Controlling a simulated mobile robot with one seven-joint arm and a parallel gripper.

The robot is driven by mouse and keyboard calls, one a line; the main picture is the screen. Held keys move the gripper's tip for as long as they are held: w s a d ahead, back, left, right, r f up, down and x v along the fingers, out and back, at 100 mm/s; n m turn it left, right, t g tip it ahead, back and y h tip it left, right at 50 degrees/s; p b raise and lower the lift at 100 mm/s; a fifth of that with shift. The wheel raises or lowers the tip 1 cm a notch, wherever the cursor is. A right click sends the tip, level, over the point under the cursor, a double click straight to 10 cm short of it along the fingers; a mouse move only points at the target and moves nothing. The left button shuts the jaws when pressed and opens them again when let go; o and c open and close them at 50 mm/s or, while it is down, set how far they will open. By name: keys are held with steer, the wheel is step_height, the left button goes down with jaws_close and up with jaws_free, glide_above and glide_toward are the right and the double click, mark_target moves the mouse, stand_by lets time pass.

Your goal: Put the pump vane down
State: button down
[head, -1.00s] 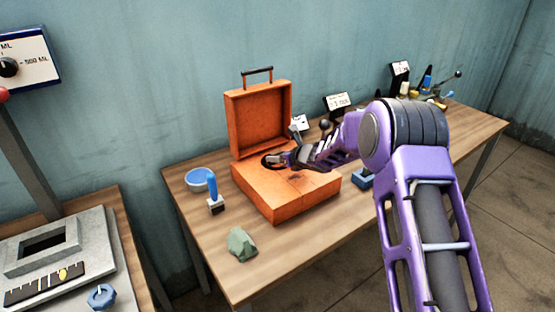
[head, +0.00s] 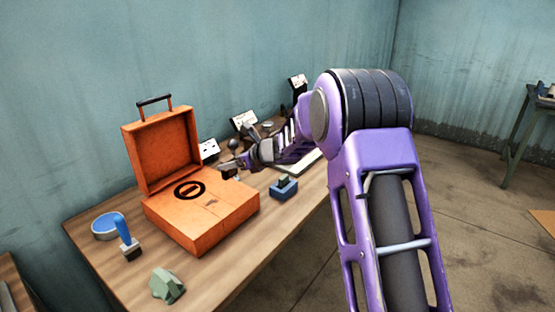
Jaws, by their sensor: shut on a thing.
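My gripper (head: 232,167) is at the end of the purple arm, above the right back part of the orange case. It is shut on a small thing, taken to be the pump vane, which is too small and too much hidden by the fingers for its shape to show. The orange case (head: 205,225) stands on the wooden workbench with its lid open at the back.
A blue bowl (head: 107,227), a blue-handled brush (head: 127,245) and a green rock-like lump (head: 167,286) lie left and front of the case. A blue block (head: 283,190) stands right of it. Small signs (head: 243,121) stand behind. The bench (head: 240,285) is bare at its front.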

steer(key=s+d+f+b, duration=0.1)
steer(key=s+d, duration=0.2)
steer(key=d, duration=0.4)
steer(key=s+d+f+b, duration=0.1)
steer(key=s+d+b, duration=0.15)
steer(key=d, duration=0.55)
steer(key=f, duration=0.3)
steer(key=s+f, duration=0.1)
steer(key=f, duration=0.2)
steer(key=shift+s+d, duration=0.1)
steer(key=shift+s, duration=0.05)
steer(key=shift+f, duration=2.05)
steer(key=shift+f+b, duration=0.2)
steer(key=shift+b, duration=0.3)
steer(key=shift+c, duration=1.3)
jaws_free()
steer(key=shift+r, duration=0.2)
steer(key=shift+s+d+r+p, duration=0.1)
steer(key=shift+d+r+p, duration=0.05)
steer(key=shift+p, duration=0.2)
steer(key=v, duration=1.1)
steer(key=shift+s+d, duration=0.15)
steer(key=shift+d, duration=0.1)
